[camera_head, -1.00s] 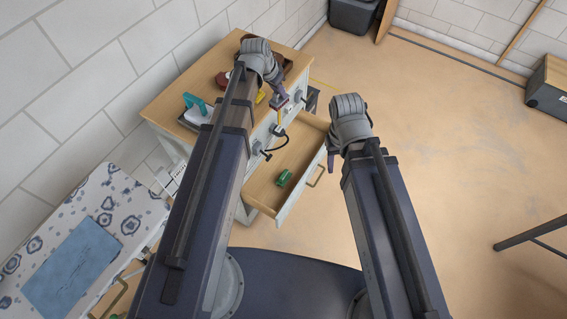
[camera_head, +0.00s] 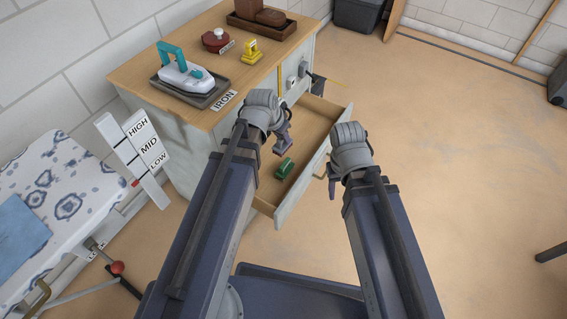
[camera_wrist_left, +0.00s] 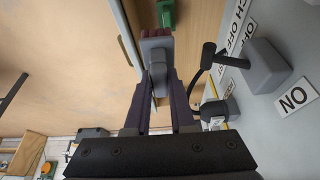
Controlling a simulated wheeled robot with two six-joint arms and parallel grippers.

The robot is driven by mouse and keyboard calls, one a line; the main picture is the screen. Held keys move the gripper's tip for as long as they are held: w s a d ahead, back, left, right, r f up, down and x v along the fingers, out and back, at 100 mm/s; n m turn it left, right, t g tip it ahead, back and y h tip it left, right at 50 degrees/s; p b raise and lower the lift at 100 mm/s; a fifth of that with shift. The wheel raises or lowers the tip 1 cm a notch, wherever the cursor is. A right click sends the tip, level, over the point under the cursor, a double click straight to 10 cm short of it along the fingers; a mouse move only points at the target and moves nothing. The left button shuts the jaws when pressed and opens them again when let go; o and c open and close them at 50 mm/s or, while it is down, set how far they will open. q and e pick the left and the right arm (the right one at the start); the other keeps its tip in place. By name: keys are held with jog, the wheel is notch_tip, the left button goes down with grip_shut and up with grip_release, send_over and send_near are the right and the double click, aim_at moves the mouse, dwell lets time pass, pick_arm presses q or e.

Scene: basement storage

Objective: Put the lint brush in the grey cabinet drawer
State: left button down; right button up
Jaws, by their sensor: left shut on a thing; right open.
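The grey cabinet (camera_head: 190,128) stands against the wall with its wood-bottomed drawer (camera_head: 312,122) pulled open. My left gripper (camera_head: 284,142) is over the drawer, shut on the lint brush. The left wrist view shows the brush as a grey piece (camera_wrist_left: 157,62) between the purple fingers; it is largely hidden in the head view. A green object (camera_head: 285,169) lies in the drawer, and it also shows ahead of the fingers in the left wrist view (camera_wrist_left: 166,14). My right gripper (camera_head: 332,187) is open and empty beside the drawer front.
On the cabinet top are an iron (camera_head: 186,76) on a tray, a dark red round object (camera_head: 215,41), a yellow object (camera_head: 252,51) and a brown tray (camera_head: 262,27). Grey switch levers (camera_wrist_left: 262,68) project from the cabinet front. An ironing board (camera_head: 60,185) stands left.

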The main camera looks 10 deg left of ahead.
pick_arm(q)
jog(key=s+f+b, duration=0.4)
jog(key=f+b, duration=0.9)
jog(key=f, duration=0.2)
jog(key=shift+d+f+n, duration=0.2)
jog(key=shift+d+n, duration=0.1)
jog(key=shift+d, duration=0.1)
pick_arm(e)
notch_tip(320, 180, down, 15)
jog(key=shift+f, duration=0.2)
pick_arm(q)
jog(key=shift+w, duration=0.15)
pick_arm(e)
jog(key=shift+w, duration=0.1)
